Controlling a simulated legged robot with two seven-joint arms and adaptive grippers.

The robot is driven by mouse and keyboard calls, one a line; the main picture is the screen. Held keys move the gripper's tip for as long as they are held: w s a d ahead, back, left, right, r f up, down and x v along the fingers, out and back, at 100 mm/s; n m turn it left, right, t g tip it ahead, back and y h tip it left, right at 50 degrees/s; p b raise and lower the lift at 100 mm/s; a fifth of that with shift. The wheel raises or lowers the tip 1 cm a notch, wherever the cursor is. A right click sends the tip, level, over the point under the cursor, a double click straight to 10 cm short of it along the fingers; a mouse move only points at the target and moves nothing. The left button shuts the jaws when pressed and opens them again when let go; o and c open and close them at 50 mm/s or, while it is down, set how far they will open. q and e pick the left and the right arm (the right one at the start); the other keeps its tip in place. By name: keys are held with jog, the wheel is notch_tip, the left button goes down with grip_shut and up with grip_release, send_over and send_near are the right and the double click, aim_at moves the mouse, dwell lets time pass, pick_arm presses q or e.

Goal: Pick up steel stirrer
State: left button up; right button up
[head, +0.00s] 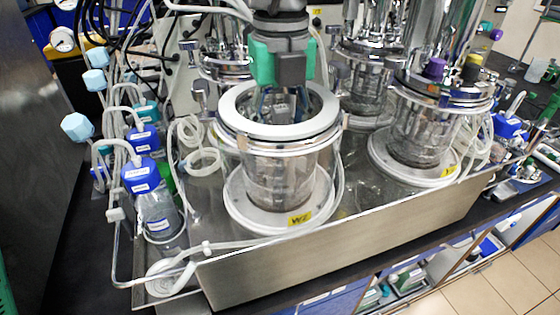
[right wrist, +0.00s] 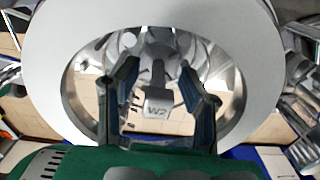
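My right gripper (right wrist: 159,68) points down into the opening. Its two dark fingers are spread on either side of the stirrer, with gaps visible on both sides. It also shows in the head view (head: 281,110), its fingertips partly hidden by the ring. My left gripper is not in view.
A second vessel (head: 418,132) with a steel top stands to the right in the same steel tray (head: 345,245). Blue-capped bottles (head: 157,212) and looping tubes crowd the left side. More steel vessels stand behind.

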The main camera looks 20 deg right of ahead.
jog(key=shift+s, duration=0.15)
jog(key=c, duration=0.3)
grip_shut()
jog(key=shift+r, duration=0.1)
